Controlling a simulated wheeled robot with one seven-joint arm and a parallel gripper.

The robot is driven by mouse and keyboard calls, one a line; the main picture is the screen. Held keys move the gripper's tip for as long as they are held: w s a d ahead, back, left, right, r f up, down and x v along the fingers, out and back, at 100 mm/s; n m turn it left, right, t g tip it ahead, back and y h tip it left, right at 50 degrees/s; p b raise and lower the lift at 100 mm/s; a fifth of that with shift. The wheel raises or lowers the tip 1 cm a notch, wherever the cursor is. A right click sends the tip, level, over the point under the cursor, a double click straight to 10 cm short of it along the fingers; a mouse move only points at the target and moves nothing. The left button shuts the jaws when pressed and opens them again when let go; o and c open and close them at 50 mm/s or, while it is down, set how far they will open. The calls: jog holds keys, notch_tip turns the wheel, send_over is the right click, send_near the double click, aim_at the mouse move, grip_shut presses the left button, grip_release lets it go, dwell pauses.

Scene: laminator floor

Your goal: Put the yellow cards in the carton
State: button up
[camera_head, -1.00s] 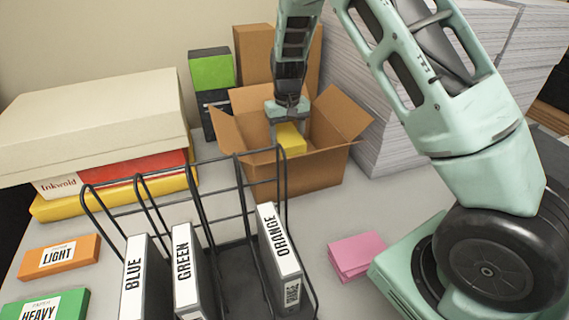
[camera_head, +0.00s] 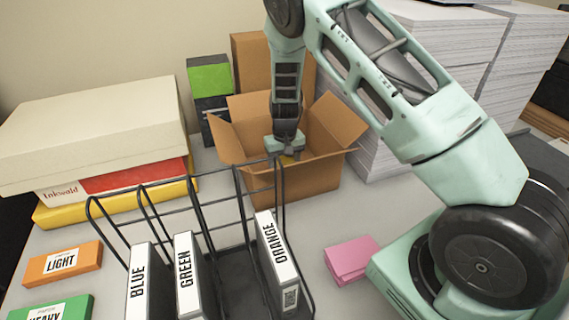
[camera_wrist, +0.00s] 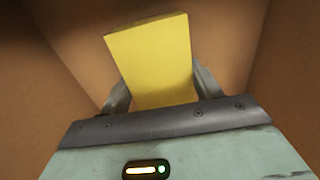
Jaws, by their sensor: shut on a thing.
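The yellow cards (camera_wrist: 150,58) are a yellow block between the fingers of my gripper (camera_wrist: 160,92) in the wrist view, with brown carton walls around them. In the head view my gripper (camera_head: 286,152) points down into the open carton (camera_head: 310,185), and only a sliver of yellow shows below it. The carton's flaps are spread open. My gripper is shut on the yellow cards. Whether the cards touch the carton floor is hidden by the front wall.
A black wire rack (camera_head: 215,262) with binders stands in front of the carton. Pink cards (camera_head: 351,259) lie to its right. Paper stacks (camera_head: 440,60) rise behind at right. Boxes (camera_head: 95,125) are piled at left, with an orange pack (camera_head: 62,263) and green pack (camera_head: 52,309) nearer.

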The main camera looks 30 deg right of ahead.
aim_at(285, 163)
jog(key=o, duration=1.2)
jog(key=shift+f, duration=0.1)
jog(key=shift+o, duration=0.2)
notch_tip(285, 163, up, 12)
jog(key=b, duration=0.2)
jog(key=shift+r, duration=0.2)
